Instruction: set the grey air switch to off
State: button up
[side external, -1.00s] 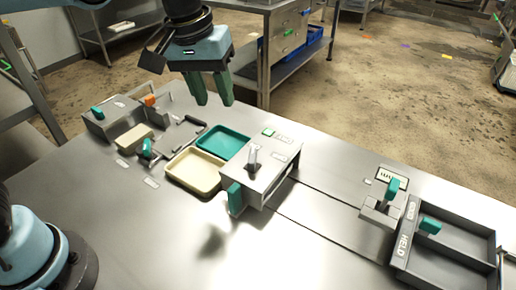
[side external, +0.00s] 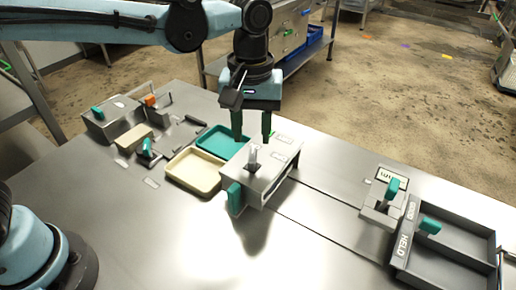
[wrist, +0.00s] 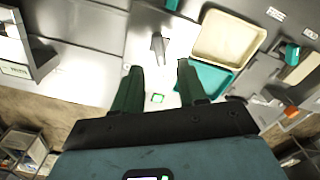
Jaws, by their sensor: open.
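The grey switch lever (side external: 253,156) stands up from the top of a metal box (side external: 268,178) in the middle of the table. It also shows in the wrist view (wrist: 158,46), just beyond the fingertips. The box has a teal block or flap (side external: 234,198) on its front left side. My gripper (side external: 253,137) points down above the back of the box, with its two dark green fingers apart and nothing between them. In the wrist view my gripper (wrist: 160,67) is lined up roughly with the lever, not touching it as far as I can tell. Any on or off marking is unreadable.
A cream tray (side external: 196,185) and a teal tray (side external: 240,151) lie left of the box. Further left are a box with a teal knob (side external: 97,112), an orange switch (side external: 150,100) and a cream block (side external: 129,139). A teal lever (side external: 393,187) and a divided bin (side external: 480,244) stand right.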

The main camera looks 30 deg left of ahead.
aim_at(252, 153)
jog(key=shift+f, duration=2.45)
grip_shut()
